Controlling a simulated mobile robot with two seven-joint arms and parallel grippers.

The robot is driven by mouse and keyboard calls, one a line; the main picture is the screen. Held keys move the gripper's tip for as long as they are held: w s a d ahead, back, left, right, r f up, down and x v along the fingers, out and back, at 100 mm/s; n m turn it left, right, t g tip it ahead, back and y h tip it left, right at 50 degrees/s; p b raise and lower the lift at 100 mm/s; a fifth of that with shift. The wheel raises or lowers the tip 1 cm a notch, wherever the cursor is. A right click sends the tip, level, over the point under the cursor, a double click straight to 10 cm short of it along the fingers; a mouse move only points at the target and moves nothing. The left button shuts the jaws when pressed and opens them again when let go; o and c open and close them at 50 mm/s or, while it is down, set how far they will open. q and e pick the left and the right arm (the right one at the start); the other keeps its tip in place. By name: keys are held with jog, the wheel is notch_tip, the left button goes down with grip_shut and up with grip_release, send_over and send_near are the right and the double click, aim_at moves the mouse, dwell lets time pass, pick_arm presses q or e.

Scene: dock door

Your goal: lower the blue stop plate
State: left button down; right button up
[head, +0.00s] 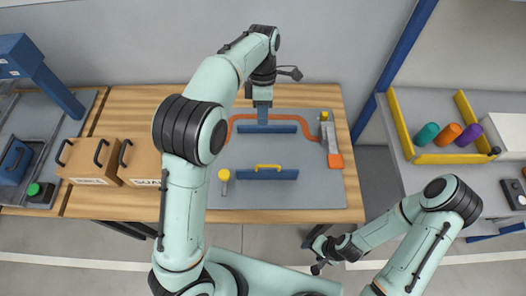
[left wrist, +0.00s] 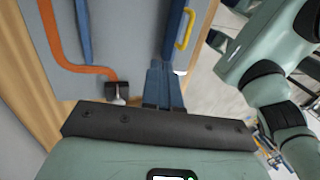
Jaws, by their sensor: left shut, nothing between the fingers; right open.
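A grey board on the wooden table carries two upright blue plates. The nearer blue plate (head: 280,174) has a yellow handle (head: 268,167) on its top edge; it also shows in the left wrist view (left wrist: 175,32). The farther blue plate (head: 284,128) stands by an orange strip; I cannot tell which is the stop plate. My left gripper (head: 262,121) is shut and empty, pointing down over the farther plate and hiding its middle. Its blue fingers show in the left wrist view (left wrist: 163,75). My right gripper (head: 318,264) is open, low in front of the table.
A yellow-topped knob (head: 224,175) stands left of the nearer plate. An orange-ended lever (head: 335,160) lies at the board's right. A yellow-edged tray (head: 455,157) with coloured cylinders is at the right.

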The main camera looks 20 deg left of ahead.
pick_arm(q)
jog(key=b, duration=0.2)
send_near(267, 172)
jog(key=w+a+f, duration=0.2)
jog(key=w+f, duration=0.1)
jog(key=shift+s+d+f+b, duration=0.1)
jog(key=shift+s+d+b, duration=0.1)
jog(key=shift+s, duration=0.6)
jog(key=shift+s+d+b, duration=0.2)
jog(key=shift+s, duration=0.65)
pick_arm(e)
jog(key=shift+g, duration=0.3)
jog(key=shift+s+f, duration=1.75)
jog(key=shift+f, duration=0.25)
